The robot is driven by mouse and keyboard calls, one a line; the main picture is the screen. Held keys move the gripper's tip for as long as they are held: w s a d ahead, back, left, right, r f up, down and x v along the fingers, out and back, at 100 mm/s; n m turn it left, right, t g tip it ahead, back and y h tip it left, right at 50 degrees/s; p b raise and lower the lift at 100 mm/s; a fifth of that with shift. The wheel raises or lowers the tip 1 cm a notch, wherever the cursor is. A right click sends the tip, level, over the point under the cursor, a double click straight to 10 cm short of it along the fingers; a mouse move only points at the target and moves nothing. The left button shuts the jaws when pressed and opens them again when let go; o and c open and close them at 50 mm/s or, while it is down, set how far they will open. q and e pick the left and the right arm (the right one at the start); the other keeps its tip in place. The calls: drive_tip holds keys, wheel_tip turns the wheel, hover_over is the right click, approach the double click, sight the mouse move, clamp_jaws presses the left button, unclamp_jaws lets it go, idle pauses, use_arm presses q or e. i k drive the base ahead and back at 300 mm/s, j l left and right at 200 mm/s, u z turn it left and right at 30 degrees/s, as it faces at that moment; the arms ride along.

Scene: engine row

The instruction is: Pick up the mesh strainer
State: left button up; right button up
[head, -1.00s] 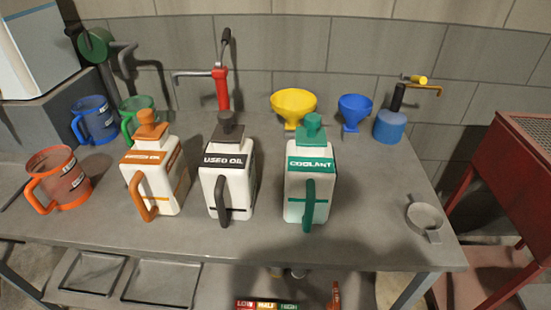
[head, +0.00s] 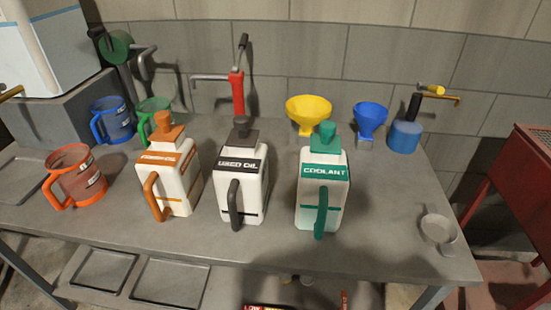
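The mesh strainer (head: 439,230) is a small grey round piece with short tabs on its rim. It lies on the grey workbench (head: 390,255) near the right front corner, apart from the other items. Whether its bowl has mesh is too small to tell. Neither of my grippers is in the head view.
A coolant jug (head: 323,187), a used oil jug (head: 242,180) and an orange jug (head: 170,170) stand in a row left of the strainer. Yellow (head: 308,110) and blue (head: 370,120) funnels stand behind. A red cart (head: 510,205) is at right. Bench around the strainer is clear.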

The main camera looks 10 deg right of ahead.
sight(437, 232)
drive_tip(key=l+z, duration=0.15)
drive_tip(key=z, duration=1.35)
drive_tip(key=i+j, duration=0.05)
